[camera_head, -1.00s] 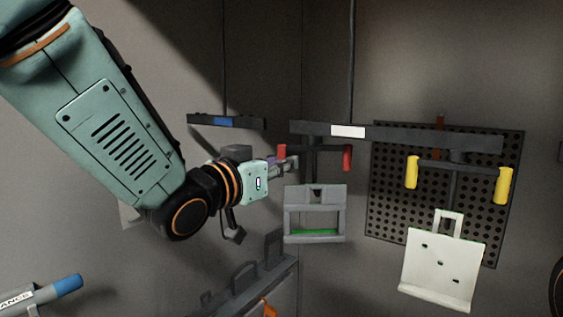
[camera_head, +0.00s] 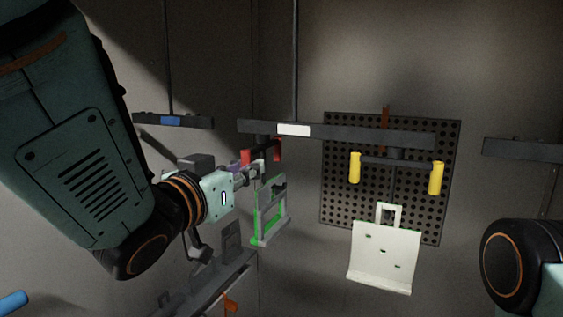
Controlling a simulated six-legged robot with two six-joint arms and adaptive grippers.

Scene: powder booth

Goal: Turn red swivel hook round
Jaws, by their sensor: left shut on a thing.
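The red swivel hook (camera_head: 277,150) hangs under the left part of the dark bar with the white label. Its two red grips show close together, as its crossbar is seen at a slant. A grey frame with green on its inner faces (camera_head: 270,210) hangs below it, also turned at an angle. My left gripper (camera_head: 250,172) reaches in from the left and is shut on the near red grip of the hook; the fingertips are small and partly hidden. My right arm shows only at the lower right edge, with its gripper out of view.
A second hook with yellow grips (camera_head: 436,178) hangs on the same bar (camera_head: 340,133), holding a white bracket plate (camera_head: 384,257). A perforated panel (camera_head: 335,195) stands behind. A bar with a blue label (camera_head: 171,120) hangs left. A grey rack (camera_head: 205,287) lies below my left gripper.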

